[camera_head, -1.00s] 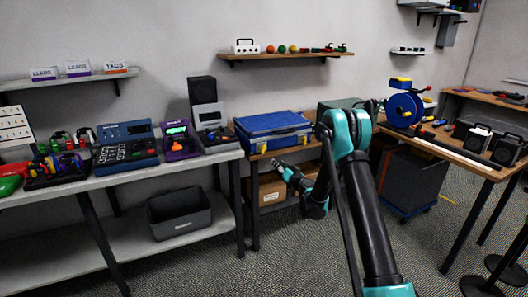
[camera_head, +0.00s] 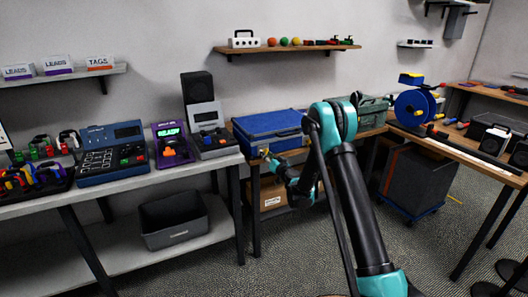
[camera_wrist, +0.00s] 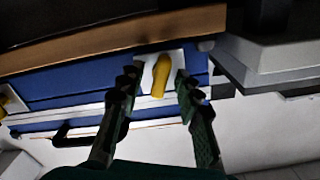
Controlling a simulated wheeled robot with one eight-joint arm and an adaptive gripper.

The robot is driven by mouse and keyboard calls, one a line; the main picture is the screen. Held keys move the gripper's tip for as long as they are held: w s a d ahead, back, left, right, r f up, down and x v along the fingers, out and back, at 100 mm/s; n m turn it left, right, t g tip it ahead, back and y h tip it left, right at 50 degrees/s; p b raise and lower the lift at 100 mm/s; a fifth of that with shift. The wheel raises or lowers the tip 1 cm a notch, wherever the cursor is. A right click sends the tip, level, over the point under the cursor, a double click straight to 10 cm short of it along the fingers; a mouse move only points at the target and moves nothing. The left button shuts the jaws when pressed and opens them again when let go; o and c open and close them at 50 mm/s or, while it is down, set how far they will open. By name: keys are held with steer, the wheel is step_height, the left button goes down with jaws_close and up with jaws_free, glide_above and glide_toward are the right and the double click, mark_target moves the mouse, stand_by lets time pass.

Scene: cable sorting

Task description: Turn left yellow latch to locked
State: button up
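The blue case (camera_head: 270,123) sits closed on the wooden bench in the head view. My gripper (camera_head: 266,154) is at the left part of its front. In the wrist view, which shows the case upside down, the left yellow latch (camera_wrist: 161,76) lies between my fingertips (camera_wrist: 156,82) on a white plate. The fingers are apart, one on each side of the latch, with visible gaps. Its handle points down in that picture, slightly tilted. The other yellow latch (camera_wrist: 8,103) shows at the left edge, beyond the dark carry handle (camera_wrist: 75,134).
A grey device with a screen (camera_head: 208,128) stands on the white table just left of the case. The wooden bench edge (camera_wrist: 110,38) runs close to my fingers in the wrist view. A green case (camera_head: 372,112) stands right of the blue case. A black bin (camera_head: 174,222) is on the lower shelf.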

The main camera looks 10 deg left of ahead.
steer(key=shift+w+a, duration=0.35)
steer(key=shift+w, duration=0.15)
steer(key=shift+c, duration=0.4)
jaws_close()
steer(key=shift+m, duration=0.4)
steer(key=m, duration=0.5)
steer(key=shift+m, duration=0.3)
steer(key=m, duration=0.7)
steer(key=shift+s, duration=0.1)
